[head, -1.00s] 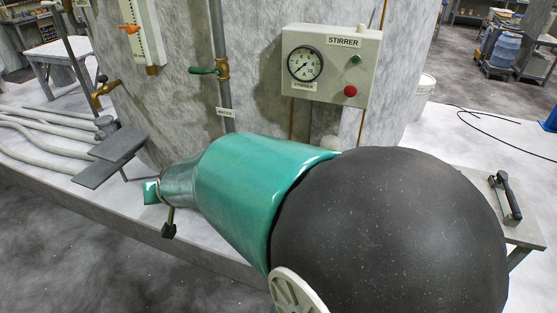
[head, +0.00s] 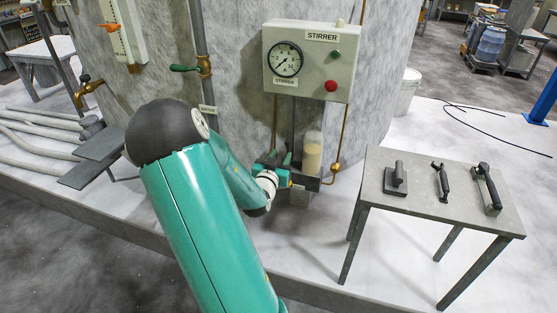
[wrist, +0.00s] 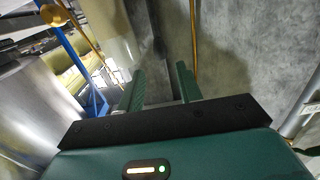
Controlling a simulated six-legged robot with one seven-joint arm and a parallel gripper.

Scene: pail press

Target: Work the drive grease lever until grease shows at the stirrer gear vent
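The grease unit (head: 299,186) sits low on the wall of the grey vessel, below the stirrer box, with a clear reservoir of pale grease (head: 312,155). A brass ball-shaped fitting (head: 335,168) on a thin pipe is to its right; I cannot tell whether it is the gear vent, or whether grease shows there. My gripper (head: 286,160) is at the left side of the unit. In the wrist view my gripper's green fingers (wrist: 160,88) stand apart with nothing visibly held between them. A thin dark bar (wrist: 159,40) shows beyond them; I cannot tell whether it is the lever.
The stirrer box (head: 308,62) has a gauge (head: 285,60) and a red button (head: 331,86). A green-handled valve (head: 192,68) is on the pipe to the left. A grey table (head: 436,205) with several tools stands right. Hoses (head: 40,130) lie at left.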

